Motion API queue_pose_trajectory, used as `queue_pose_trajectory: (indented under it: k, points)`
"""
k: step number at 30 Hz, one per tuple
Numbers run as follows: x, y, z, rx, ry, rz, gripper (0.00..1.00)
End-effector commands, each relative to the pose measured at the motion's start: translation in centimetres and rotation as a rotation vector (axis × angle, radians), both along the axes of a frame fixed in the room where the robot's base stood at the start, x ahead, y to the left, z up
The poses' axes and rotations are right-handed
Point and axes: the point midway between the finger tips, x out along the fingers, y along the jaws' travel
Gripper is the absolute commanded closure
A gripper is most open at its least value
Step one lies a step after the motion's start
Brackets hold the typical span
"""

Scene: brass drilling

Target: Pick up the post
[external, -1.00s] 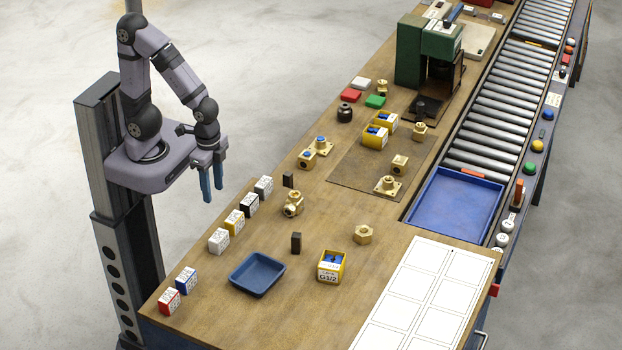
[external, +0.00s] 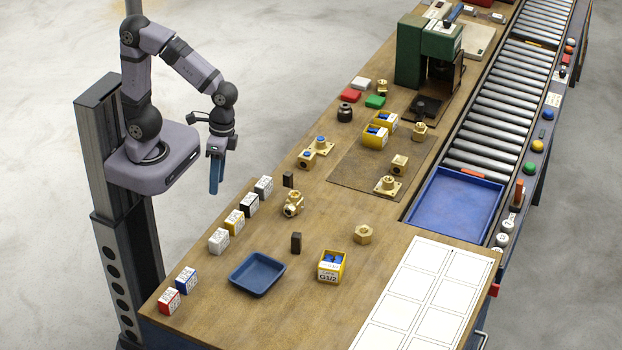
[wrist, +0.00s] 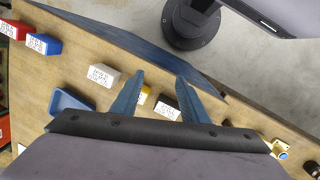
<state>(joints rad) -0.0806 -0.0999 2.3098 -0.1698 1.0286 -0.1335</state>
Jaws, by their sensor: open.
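Two small dark upright blocks stand on the wooden bench: one (external: 296,242) right of the blue tray, one (external: 288,180) near the bench's left edge. They look post-like, but I cannot tell which is the post. My gripper (external: 216,180) hangs in the air left of the bench edge, fingers down, away from both blocks. In the wrist view my gripper (wrist: 160,76) is open, its two blue fingers apart with nothing held between them. Neither dark block is clearly visible in the wrist view.
Labelled small boxes (external: 219,241) line the bench's left edge. A blue tray (external: 257,274), a yellow bin (external: 331,266), a brass fitting (external: 293,204) and a brass hex nut (external: 363,234) stand nearby. A green press (external: 410,52) and roller conveyor (external: 500,120) lie beyond.

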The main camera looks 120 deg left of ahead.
Motion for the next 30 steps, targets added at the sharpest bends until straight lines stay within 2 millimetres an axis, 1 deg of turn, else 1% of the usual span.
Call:
queue_pose_trajectory:
  k: [5, 7, 11, 12, 14, 15, 17, 18, 21, 24, 26, 27, 30]
  points:
    - [3.0, -0.9, -0.2, -0.113, 0.084, 0.231, 0.59]
    - [4.8, -1.3, -0.3, -0.177, 0.131, 0.352, 0.59]
    - [9.2, -1.7, -0.4, -0.330, 0.243, 0.612, 0.59]
    - [10.6, -1.7, -0.5, -0.381, 0.280, 0.690, 0.59]
    - [12.8, -1.4, -0.5, -0.458, 0.334, 0.799, 0.59]
    - [14.3, -1.1, -0.5, -0.511, 0.371, 0.870, 0.59]
    - [16.4, -0.5, -0.5, -0.592, 0.428, 0.968, 0.59]
    - [17.8, 0.1, -0.5, -0.647, 0.465, 1.028, 0.59]
    - [20.8, 1.6, -0.6, -0.774, 0.551, 1.153, 0.59]
    - [23.1, 3.3, -0.5, -0.882, 0.621, 1.241, 0.59]
    - [24.1, 4.3, -0.5, -0.938, 0.655, 1.280, 0.59]
    - [24.3, 4.4, -1.1, -0.954, 0.673, 1.291, 0.59]
    - [24.1, 4.1, -3.8, -0.946, 0.668, 1.285, 0.59]
